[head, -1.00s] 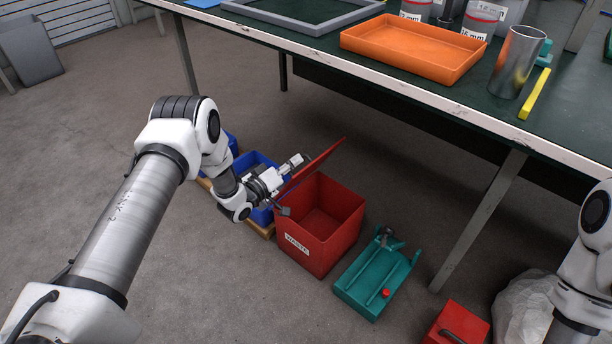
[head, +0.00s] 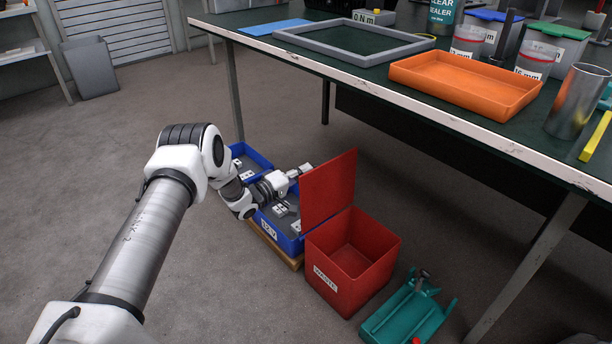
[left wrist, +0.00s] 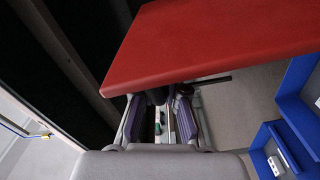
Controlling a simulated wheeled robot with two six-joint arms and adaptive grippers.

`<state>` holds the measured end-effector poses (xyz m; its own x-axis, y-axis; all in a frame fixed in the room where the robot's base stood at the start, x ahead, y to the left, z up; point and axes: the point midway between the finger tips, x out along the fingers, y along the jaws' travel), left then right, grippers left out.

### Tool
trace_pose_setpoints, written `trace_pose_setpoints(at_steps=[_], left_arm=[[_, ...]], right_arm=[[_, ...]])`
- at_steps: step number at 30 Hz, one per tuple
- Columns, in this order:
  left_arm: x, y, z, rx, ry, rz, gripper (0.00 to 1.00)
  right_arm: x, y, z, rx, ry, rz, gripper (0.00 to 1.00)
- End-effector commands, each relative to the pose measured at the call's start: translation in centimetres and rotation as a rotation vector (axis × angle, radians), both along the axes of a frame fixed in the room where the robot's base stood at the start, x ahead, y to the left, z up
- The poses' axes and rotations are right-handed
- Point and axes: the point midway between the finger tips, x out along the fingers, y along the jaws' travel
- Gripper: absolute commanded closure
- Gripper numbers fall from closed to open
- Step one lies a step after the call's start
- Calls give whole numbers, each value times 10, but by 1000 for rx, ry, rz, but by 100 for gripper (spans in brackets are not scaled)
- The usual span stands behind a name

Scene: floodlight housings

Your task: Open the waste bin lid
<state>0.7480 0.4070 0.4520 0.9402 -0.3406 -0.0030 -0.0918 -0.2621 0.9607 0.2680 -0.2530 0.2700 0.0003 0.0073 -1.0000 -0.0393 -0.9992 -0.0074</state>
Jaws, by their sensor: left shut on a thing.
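The red waste bin (head: 348,262), labelled WASTE, stands on the floor with its top open and its inside looks empty. Its red lid (head: 328,188) stands about upright on the bin's left side. My left gripper (head: 300,174) is at the lid's left side and is shut on the lid; the exact grip is partly hidden in the head view. In the left wrist view the lid (left wrist: 215,40) spans the top, just beyond the gripper fingers (left wrist: 162,118). My right gripper is out of view.
Blue crates (head: 290,240) with small parts sit left of the bin, close under my left arm. A teal fixture (head: 410,312) lies to the bin's right. The workbench (head: 470,128) with an orange tray (head: 465,84) stands behind.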

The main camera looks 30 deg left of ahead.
Motion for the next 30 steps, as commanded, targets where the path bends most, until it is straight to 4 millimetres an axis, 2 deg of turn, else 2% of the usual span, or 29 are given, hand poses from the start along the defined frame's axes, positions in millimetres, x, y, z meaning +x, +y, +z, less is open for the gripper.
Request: trace_pose_setpoints(at_steps=[9, 10, 11, 12, 23, 26, 30], left_arm=[[0, 0, -1, 2, 2, 0, 100], [0, 0, -1, 2, 2, 0, 78], [0, 0, -1, 2, 2, 0, 67], [0, 0, -1, 2, 2, 0, 63], [-6, 3, 0, 1, 1, 0, 63], [-21, 9, -1, -1, 3, 3, 63], [-55, 22, 0, -3, 2, 4, 63]], right_arm=[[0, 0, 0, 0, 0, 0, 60], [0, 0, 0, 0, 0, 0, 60], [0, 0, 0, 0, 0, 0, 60], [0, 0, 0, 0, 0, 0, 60], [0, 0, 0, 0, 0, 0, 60], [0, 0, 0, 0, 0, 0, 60], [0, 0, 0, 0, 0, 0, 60]])
